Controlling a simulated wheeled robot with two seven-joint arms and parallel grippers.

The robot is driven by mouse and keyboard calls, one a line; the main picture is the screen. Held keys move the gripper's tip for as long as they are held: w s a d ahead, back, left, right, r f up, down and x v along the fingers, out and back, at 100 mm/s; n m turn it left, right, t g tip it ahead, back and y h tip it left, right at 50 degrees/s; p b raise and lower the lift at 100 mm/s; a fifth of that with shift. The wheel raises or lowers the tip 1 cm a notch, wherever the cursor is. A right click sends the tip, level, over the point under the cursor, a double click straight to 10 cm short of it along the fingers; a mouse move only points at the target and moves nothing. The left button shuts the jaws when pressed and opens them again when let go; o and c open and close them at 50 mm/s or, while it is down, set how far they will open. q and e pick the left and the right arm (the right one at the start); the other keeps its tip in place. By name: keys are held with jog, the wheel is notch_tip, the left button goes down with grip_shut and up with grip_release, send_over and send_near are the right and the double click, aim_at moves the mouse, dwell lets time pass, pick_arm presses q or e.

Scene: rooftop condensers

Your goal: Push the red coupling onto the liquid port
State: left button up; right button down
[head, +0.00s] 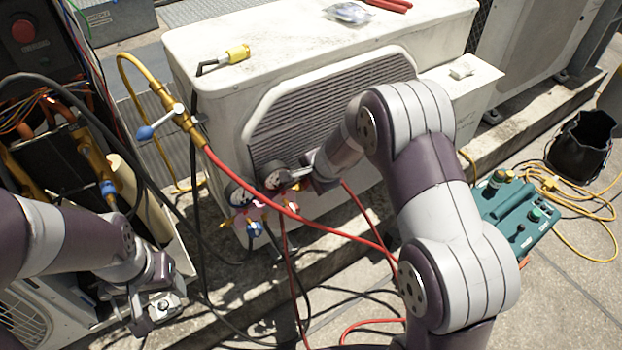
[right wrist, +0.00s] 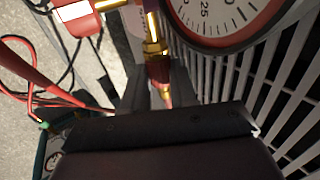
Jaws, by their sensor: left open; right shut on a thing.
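In the right wrist view, my right gripper (right wrist: 152,100) is shut on a slim red-and-brass fitting, which looks like the red coupling (right wrist: 158,70). A brass stem (right wrist: 151,30) lies in line with its upper end; I cannot tell whether they are joined. In the head view, my right gripper (head: 300,180) is at the front of the white condenser (head: 200,90), close beside the gauges, and its arm partly hides the area. I cannot make out the liquid port for certain. My left gripper (head: 155,310) is open and empty at the lower left.
A gauge dial (right wrist: 222,15) is very close to the right fingers, beside the condenser grille (right wrist: 285,100). A red hose (head: 320,230) crosses in front of the condenser. A brass valve with a blue handle (head: 150,131) is at left. A green case (head: 520,215) stands at right.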

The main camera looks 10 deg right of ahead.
jog(key=c, duration=0.8)
grip_release()
jog(key=shift+r, duration=0.1)
jog(key=shift+w+d, duration=0.1)
jog(key=shift+d, duration=0.1)
jog(key=w+d+p, duration=0.1)
jog(key=w+d, duration=0.1)
jog(key=d, duration=0.5)
jog(key=shift+w, duration=0.25)
jog(key=shift+a+r, duration=0.1)
